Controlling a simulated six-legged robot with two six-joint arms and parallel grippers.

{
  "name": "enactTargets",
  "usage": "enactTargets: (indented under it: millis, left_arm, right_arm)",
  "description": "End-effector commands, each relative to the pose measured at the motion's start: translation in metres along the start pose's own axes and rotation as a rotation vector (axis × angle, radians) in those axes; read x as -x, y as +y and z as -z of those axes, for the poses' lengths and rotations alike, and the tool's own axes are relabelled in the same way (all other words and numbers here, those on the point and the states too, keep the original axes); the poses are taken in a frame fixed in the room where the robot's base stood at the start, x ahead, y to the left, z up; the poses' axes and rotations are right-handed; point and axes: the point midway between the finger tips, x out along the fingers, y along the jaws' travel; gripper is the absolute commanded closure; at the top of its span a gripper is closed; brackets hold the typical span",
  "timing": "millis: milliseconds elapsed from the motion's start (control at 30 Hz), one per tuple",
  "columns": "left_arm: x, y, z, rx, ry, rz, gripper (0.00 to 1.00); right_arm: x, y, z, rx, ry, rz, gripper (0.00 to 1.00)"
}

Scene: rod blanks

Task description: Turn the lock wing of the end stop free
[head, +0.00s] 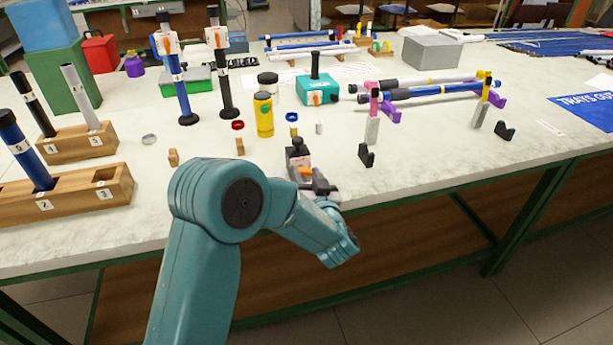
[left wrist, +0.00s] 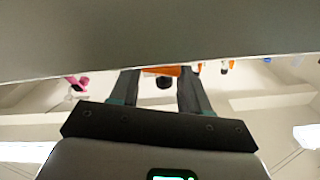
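The end stop (head: 297,154) is a small dark block near the front edge of the table. Its orange lock wing (head: 306,171) shows just beside my left gripper (head: 318,187), whose arm comes in from the left and partly covers the stop. In the left wrist view the two fingers of my left gripper (left wrist: 158,90) stand apart. The orange wing (left wrist: 160,71) shows at the fingertips, mostly between them, with a gap beside the left finger. I cannot tell whether a finger touches it. My right gripper is not in view.
A teal block (head: 318,90) with a black post stands behind. A yellow bottle (head: 264,115) is to its left. Numbered wooden racks (head: 95,195) hold rods at left. Rods rest on supports at right, with a black cradle (head: 366,155) in front. Bare tabletop (head: 440,160) lies right.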

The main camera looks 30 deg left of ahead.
Motion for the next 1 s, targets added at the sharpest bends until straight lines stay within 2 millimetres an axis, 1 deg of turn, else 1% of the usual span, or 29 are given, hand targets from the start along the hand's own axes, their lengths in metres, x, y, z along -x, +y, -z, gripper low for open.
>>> enactTargets:
  millis: [67, 133, 233, 367, 500, 733, 767, 800, 833, 1000]
  left_arm:
    - [0.000, 0.000, 0.000, 0.004, 0.001, 0.000, 0.84]
    - [0.000, 0.001, -0.003, 0.038, 0.002, 0.001, 0.84]
    - [0.000, 0.001, -0.006, 0.144, 0.004, 0.002, 0.84]
    - [0.000, 0.000, -0.004, 0.269, 0.004, 0.002, 0.84]
    - [0.000, -0.001, 0.000, 0.316, 0.002, 0.000, 0.84]
    - [0.000, -0.001, 0.001, 0.315, 0.001, 0.000, 0.84]
    - [0.000, -0.001, 0.001, 0.315, 0.001, 0.000, 0.44]
    - [0.000, -0.001, 0.001, 0.315, 0.001, 0.000, 0.31]
    - [0.000, -0.001, 0.001, 0.314, 0.001, 0.000, 0.28]
    - [0.000, -0.001, 0.000, 0.313, 0.001, 0.000, 0.28]
  right_arm:
    - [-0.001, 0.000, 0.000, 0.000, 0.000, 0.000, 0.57]
    - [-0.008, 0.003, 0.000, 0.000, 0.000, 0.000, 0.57]
    - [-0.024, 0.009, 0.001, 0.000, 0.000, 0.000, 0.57]
    - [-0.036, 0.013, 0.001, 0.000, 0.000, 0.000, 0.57]
    - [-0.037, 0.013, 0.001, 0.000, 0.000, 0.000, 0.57]
    - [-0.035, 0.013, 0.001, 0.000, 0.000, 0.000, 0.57]
    - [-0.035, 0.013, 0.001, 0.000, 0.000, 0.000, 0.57]
    - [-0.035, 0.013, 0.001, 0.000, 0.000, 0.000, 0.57]
    - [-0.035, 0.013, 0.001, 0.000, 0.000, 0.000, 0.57]
    - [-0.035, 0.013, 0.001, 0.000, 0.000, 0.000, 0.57]
